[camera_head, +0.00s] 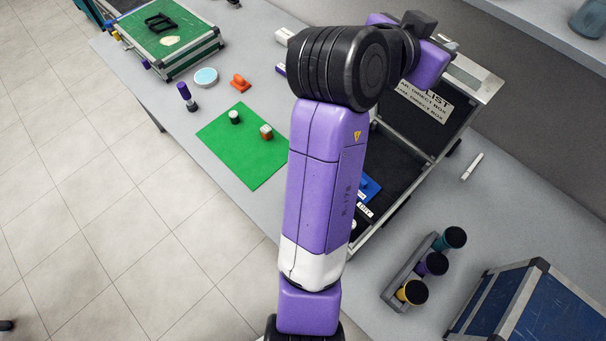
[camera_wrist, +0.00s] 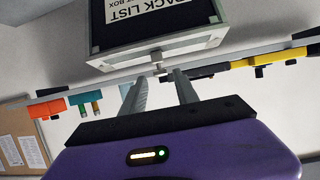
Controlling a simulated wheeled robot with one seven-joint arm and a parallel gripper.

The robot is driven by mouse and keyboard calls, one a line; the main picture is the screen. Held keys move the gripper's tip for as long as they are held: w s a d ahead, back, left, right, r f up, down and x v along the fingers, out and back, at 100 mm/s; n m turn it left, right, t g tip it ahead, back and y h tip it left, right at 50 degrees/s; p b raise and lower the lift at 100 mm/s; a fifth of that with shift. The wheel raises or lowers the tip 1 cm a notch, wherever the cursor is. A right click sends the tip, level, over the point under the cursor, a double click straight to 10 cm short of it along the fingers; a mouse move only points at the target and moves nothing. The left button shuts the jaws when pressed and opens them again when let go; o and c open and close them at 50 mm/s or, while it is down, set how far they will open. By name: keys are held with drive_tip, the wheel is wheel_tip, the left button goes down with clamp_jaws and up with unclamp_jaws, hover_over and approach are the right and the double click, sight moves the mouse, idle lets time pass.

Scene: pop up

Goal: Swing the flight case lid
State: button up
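The open flight case stands on the grey bench, with its dark interior and metal-edged base (camera_head: 398,212) partly hidden behind my arm. Its black lid (camera_head: 458,112) is raised at the back and carries a white pack list label; it also shows in the wrist view (camera_wrist: 112,37). My gripper (camera_wrist: 158,76) is at the lid's outer metal edge (camera_wrist: 185,42). Its two fingers are apart, with a small metal fitting (camera_wrist: 158,66) just beyond and between their tips. I cannot tell whether they touch it. In the head view my wrist hides the fingertips.
A green case (camera_head: 165,40) stands at the upper left. A green mat (camera_head: 240,155) with small items lies left of my arm. A rack of coloured-capped containers (camera_head: 405,275) and a blue case (camera_head: 550,305) are at the lower right. A shelf (camera_head: 560,25) overhangs the upper right.

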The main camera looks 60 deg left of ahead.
sight(443, 40)
drive_tip(key=b+x, duration=0.1)
drive_tip(key=x, duration=0.1)
drive_tip(key=shift+w+f, duration=0.25)
drive_tip(key=shift+w+a, duration=0.1)
drive_tip(key=shift+w, duration=0.2)
drive_tip(key=shift+c, duration=0.5)
clamp_jaws()
drive_tip(key=s+d+f+b, duration=0.1)
drive_tip(key=s+f, duration=0.3)
drive_tip(key=s, duration=0.7)
drive_tip(key=shift+d+f, duration=0.2)
drive_tip(key=shift+d, duration=0.35)
